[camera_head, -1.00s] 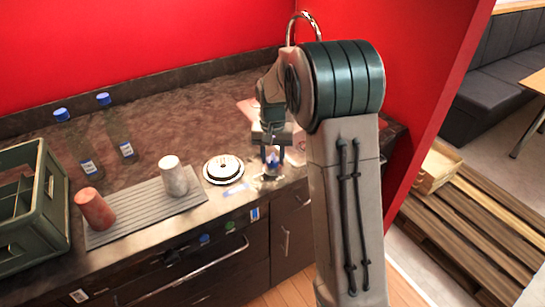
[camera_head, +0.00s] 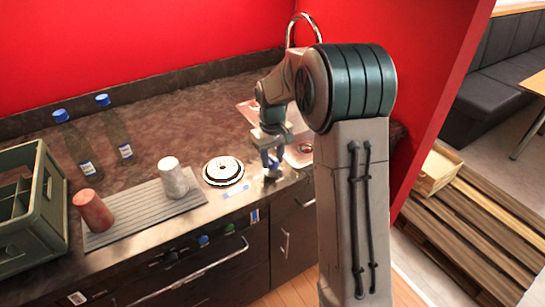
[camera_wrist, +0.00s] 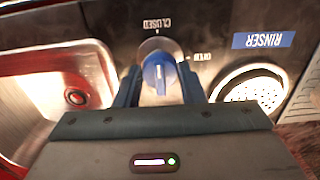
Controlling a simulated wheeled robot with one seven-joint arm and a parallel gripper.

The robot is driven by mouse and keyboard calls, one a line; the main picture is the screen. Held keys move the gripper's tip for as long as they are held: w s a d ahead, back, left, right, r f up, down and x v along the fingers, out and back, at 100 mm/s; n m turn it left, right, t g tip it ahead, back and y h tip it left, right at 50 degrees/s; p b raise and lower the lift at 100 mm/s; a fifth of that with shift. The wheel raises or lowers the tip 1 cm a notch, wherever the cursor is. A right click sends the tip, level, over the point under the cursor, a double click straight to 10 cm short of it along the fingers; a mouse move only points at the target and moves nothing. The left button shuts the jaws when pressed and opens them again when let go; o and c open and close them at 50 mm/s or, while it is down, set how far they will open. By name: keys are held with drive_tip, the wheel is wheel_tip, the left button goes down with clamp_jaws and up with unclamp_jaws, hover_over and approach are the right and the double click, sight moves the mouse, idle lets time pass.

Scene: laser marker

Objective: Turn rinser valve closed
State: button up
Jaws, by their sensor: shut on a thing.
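The rinser valve is a round blue knob (camera_wrist: 158,72) with a white line on it, on a metal panel. In the wrist view, the line stands about upright, roughly in line with the CLOSED label (camera_wrist: 157,23); the OPEN label (camera_wrist: 197,57) is to the right. My gripper (camera_wrist: 160,84) is shut on the knob, with one blue finger on each side.
The round rinser (camera_head: 223,169) sits left of my gripper, and its perforated plate (camera_wrist: 252,90) is near the RINSER label (camera_wrist: 264,40). A sink (camera_head: 304,149) lies on the other side. Two cups (camera_head: 173,177) (camera_head: 94,210), bottles (camera_head: 121,135) and a green crate (camera_head: 48,225) stand farther left.

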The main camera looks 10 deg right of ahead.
sight(272, 158)
drive_tip(key=shift+w+r, duration=0.1)
drive_tip(key=shift+r, duration=0.05)
drive_tip(key=o, duration=1)
wheel_tip(272, 158, up, 14)
drive_tip(key=shift+s+a, duration=0.1)
drive_tip(key=shift+s, duration=0.1)
drive_tip(key=s+f+m+t, duration=0.1)
drive_tip(key=s+f, duration=0.1)
drive_tip(key=s, duration=1.1)
drive_tip(key=s+f+m+t, duration=0.2)
drive_tip(key=s+f, duration=0.1)
drive_tip(key=s, duration=1.1)
drive_tip(key=shift+s+f+m, duration=0.25)
drive_tip(key=shift+s+m, duration=0.05)
